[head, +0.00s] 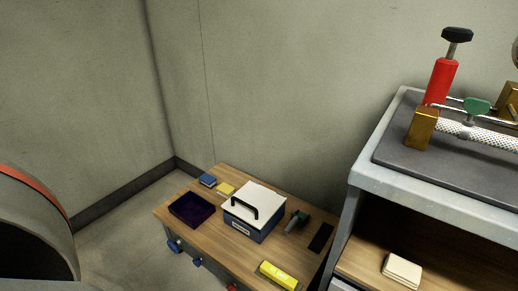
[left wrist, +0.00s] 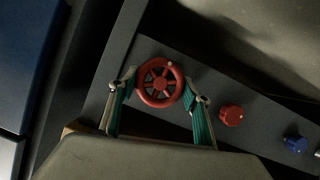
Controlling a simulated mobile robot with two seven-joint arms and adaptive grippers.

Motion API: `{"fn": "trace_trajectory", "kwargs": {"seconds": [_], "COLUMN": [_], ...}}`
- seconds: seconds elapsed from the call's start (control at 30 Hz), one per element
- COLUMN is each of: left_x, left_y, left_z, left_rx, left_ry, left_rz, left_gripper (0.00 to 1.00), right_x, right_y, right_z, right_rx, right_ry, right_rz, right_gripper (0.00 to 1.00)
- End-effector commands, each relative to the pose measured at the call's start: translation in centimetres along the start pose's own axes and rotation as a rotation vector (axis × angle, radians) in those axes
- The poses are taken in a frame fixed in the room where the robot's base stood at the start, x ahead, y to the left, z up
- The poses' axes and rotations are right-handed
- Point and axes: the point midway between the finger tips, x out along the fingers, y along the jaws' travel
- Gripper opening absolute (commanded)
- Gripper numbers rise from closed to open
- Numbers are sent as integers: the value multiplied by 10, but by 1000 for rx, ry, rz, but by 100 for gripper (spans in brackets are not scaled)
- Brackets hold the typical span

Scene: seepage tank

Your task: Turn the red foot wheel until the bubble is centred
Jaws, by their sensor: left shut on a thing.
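The red foot wheel (left wrist: 157,84) is in the left wrist view, a spoked wheel on a dark grey panel with a small pale mark at its upper rim. My left gripper (left wrist: 162,82) has its green-padded fingers on either side of the wheel, shut on its rim. The left gripper does not show in the head view. A yellow block (head: 279,274) lies near the front edge of the low wooden bench in the head view; I cannot make out a bubble on it. My right gripper is in neither view.
A red knob (left wrist: 231,115) and a blue knob (left wrist: 293,142) stand right of the wheel. The wooden bench (head: 180,206) holds a dark purple tray (head: 191,210) and a white-lidded blue box (head: 256,202). A grey-topped stand (head: 408,175) rises at the right.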

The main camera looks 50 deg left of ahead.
Motion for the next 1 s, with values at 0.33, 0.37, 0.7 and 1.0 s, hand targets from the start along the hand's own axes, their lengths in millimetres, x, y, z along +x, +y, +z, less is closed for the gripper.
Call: {"fn": "trace_trajectory", "kwargs": {"seconds": [0.33, 0.37, 0.7, 1.0], "left_x": [0, 0, 1, 1], "left_y": [0, 0, -2, -2], "left_z": [0, 0, 0, 0], "left_rx": [-25, -33, -237, -422], "left_ry": [-1, -1, -1, -1], "left_rz": [12, 16, 100, 175], "left_gripper": [26, 26, 26, 26], "right_x": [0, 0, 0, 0], "right_y": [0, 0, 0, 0], "right_z": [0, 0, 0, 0], "right_rx": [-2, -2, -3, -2], "right_ry": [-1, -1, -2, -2], "right_rz": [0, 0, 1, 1], "right_gripper": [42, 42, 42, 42]}}
